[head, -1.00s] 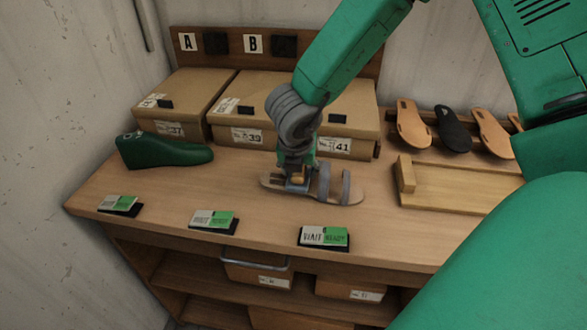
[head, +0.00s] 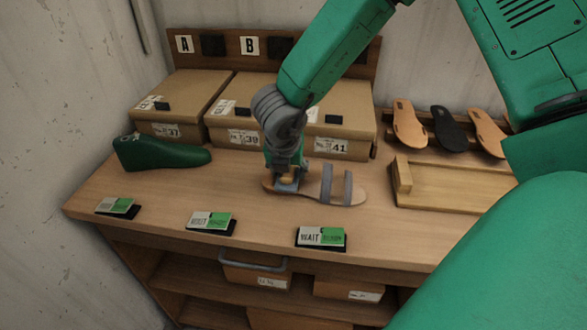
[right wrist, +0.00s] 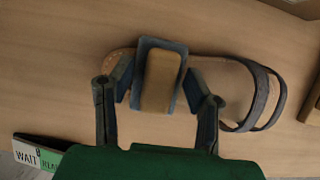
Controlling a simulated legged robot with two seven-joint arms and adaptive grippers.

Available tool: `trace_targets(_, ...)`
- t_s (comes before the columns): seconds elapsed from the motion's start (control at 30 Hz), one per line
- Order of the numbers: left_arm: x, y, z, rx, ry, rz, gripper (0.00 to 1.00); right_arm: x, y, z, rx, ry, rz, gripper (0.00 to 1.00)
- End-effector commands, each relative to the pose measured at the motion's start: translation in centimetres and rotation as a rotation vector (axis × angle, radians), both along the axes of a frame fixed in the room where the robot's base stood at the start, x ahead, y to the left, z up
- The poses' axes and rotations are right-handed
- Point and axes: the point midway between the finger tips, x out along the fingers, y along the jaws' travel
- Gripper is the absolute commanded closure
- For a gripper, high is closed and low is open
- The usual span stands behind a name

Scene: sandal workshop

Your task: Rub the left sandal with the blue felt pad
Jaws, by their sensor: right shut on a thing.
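A tan sandal (head: 311,190) with two grey straps lies flat on the workbench, toes to the right. It also shows in the right wrist view (right wrist: 225,72). My right gripper (head: 287,180) is shut on the wooden handle of the blue felt pad (head: 284,186). In the right wrist view the pad (right wrist: 176,47) lies over the strapless end of the sandal and hides part of the sole; the fingers (right wrist: 158,85) flank the handle. The pad appears to touch the sole, but exact contact is hard to tell. My left gripper is not in view.
Cardboard boxes (head: 260,90) stand behind the sandal, a green shoe last (head: 160,153) at left. A wooden tray (head: 450,203) is at right, with insoles (head: 408,128) behind it. Several WAIT/READY cards (head: 320,238) line the front edge.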

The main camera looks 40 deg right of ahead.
Motion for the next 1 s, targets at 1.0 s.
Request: trace_targets(1.0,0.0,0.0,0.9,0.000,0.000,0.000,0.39,3.3,3.1,0.4,0.001,-0.001,0.000,0.81)
